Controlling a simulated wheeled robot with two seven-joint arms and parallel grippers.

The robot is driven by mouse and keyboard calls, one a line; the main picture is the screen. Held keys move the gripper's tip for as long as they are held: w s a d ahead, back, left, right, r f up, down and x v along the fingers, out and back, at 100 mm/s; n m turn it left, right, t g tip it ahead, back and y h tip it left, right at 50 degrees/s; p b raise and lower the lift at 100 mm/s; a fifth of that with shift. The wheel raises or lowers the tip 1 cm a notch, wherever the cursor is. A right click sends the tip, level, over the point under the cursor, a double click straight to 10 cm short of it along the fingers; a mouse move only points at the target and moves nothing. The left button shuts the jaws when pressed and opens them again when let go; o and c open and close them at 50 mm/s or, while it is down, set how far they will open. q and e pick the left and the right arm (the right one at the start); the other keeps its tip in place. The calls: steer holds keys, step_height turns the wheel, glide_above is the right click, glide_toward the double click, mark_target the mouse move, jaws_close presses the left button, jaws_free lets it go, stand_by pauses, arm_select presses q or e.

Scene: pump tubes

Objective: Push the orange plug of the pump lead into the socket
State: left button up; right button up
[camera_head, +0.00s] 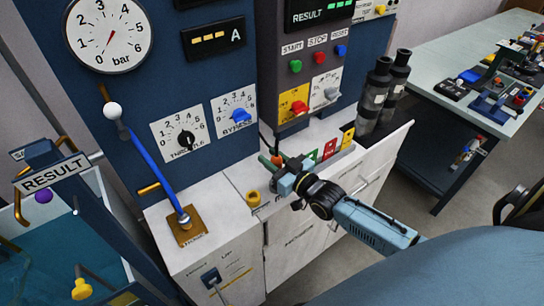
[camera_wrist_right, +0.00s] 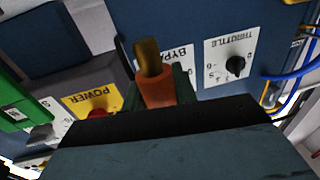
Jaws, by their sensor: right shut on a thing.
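The orange plug (camera_wrist_right: 158,92) is held between the fingers of my right gripper (camera_head: 277,172). Its brass-coloured tip (camera_wrist_right: 147,56) points away from the gripper, free of any socket in the wrist view. In the head view only a small bit of orange shows at the fingers. The gripper is over the white counter, in front of the panel. A yellow-brown round fitting (camera_head: 253,197) sits on the counter to the left of the gripper. I cannot tell for sure whether it is the socket. My left gripper is not in view.
Green, red and yellow tags (camera_head: 330,148) stand behind the gripper. The control panel (camera_head: 238,95) with knobs rises behind the counter. A blue lever (camera_head: 152,165) stands at left, and dark cylinders (camera_head: 375,95) at right. The counter (camera_head: 215,215) is clear left of the fitting.

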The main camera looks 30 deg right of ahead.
steer(key=shift+f+b, duration=0.7)
steer(key=shift+f, duration=0.45)
steer(key=shift+p, duration=0.45)
stand_by(0.7)
steer(key=shift+f+b, duration=1.55)
steer(key=shift+f, duration=0.45)
steer(key=o, duration=1)
steer(key=shift+o, duration=0.2)
steer(key=v, duration=1.3)
steer(key=shift+s+p, duration=0.2)
steer(key=shift+p, duration=0.2)
